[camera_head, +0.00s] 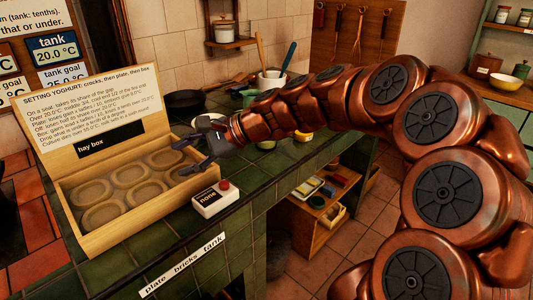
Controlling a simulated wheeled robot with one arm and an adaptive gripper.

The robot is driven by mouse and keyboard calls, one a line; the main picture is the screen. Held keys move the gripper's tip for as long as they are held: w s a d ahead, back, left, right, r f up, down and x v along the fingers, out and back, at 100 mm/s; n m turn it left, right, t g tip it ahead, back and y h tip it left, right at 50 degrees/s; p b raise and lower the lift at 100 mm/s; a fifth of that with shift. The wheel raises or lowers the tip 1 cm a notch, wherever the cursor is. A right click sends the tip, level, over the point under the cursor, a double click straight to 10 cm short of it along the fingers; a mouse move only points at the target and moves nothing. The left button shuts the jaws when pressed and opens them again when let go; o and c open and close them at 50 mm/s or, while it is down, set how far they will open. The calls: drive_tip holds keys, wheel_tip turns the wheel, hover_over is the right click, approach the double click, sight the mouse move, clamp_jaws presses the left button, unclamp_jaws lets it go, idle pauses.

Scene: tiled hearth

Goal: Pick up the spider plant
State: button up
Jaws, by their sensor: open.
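No spider plant can be made out in the head camera view. My copper arm reaches in from the right and hides part of the counter behind it. My gripper (190,154) is dark grey and open. Its fingers point left, over the right side of the wooden hay box (165,212). Nothing shows between the fingers.
The hay box has several round hollows and an upright lid with text. A white box with a red button (224,186) stands beside it on the green tiled counter (225,237). A dark pan (188,104) and a crock with utensils (270,82) stand behind.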

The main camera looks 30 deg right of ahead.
drive_tip(key=w+d+f+m+t+h+b, duration=0.25)
drive_tip(key=d+m, duration=0.35)
drive_tip(key=d, duration=0.5)
drive_tip(key=w+d+f+m+t+h+b, duration=0.1)
drive_tip(key=w+d+m+t+b, duration=0.35)
drive_tip(key=d, duration=0.65)
drive_tip(key=w+d+f+m+t+h+b, duration=0.25)
drive_tip(key=d+m, duration=0.35)
drive_tip(key=d, duration=0.5)
drive_tip(key=shift+t+y, duration=0.4)
drive_tip(key=shift+t, duration=0.05)
drive_tip(key=b+x, duration=0.1)
drive_tip(key=x, duration=0.5)
drive_tip(key=shift+w+d, duration=0.15)
drive_tip(key=shift+w, duration=0.05)
drive_tip(key=shift+w+r, duration=0.15)
drive_tip(key=shift+w, duration=0.55)
clamp_jaws()
